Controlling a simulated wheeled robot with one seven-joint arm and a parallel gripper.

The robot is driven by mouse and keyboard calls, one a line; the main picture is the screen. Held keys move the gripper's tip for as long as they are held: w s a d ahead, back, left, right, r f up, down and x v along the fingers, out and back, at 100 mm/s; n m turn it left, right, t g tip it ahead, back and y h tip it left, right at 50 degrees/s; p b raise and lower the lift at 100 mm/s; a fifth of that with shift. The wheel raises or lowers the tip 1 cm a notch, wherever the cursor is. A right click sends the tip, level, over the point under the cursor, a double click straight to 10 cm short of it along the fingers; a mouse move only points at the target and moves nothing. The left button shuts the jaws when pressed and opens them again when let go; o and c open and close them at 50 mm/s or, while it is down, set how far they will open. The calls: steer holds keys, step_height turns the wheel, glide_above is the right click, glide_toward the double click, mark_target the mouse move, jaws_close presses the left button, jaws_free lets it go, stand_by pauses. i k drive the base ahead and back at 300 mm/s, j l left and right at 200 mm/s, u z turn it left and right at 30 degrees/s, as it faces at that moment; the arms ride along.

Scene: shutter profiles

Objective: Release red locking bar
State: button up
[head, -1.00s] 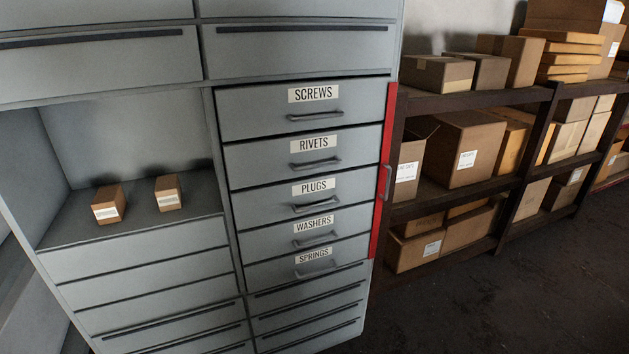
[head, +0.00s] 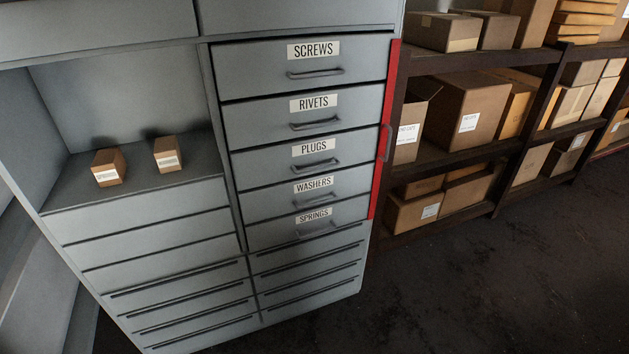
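The red locking bar (head: 384,130) is a tall narrow strip along the right edge of the grey cabinet's drawer column. It runs from beside the SCREWS drawer (head: 305,68) down to beside the SPRINGS drawer (head: 340,218). A grey handle (head: 387,143) sits about midway along the bar. The bar lies close against the right ends of the drawer fronts. All the labelled drawers look shut. My gripper is not in the head view.
Two small cardboard boxes (head: 108,167) (head: 168,153) stand in an open cabinet recess at left. Dark shelves (head: 450,190) with cardboard cartons stand right of the cabinet, close behind the bar. The floor (head: 480,280) at the lower right is clear.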

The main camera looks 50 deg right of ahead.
mark_target(396, 43)
steer(key=z, duration=1.35)
